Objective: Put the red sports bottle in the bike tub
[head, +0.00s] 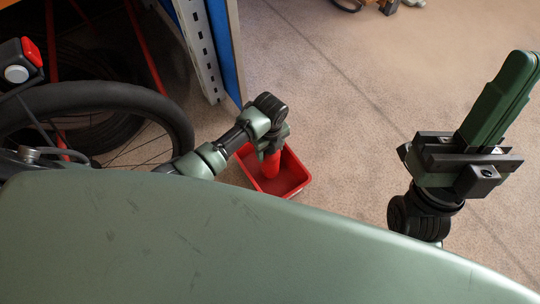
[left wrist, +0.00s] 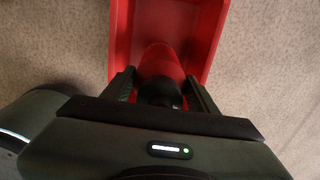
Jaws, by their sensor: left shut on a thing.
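The red sports bottle (head: 271,164) is in my left gripper (head: 270,147), with its dark top between the fingers. The left wrist view shows the bottle (left wrist: 161,63) and the left gripper (left wrist: 163,92) shut on it. The red bike tub (head: 295,178) stands on the floor; it also shows in the left wrist view (left wrist: 122,40). The bottle is over or inside the tub's opening, within its walls. I cannot tell whether it touches the tub floor. My right gripper (head: 520,72) is raised at the right, its two dark green fingers together, with nothing seen between them.
A bicycle wheel (head: 178,118) stands at the left, beside a shelving unit with a perforated post (head: 200,45). A green curved surface fills the foreground. The speckled floor right of the tub is clear; small items lie at the top edge.

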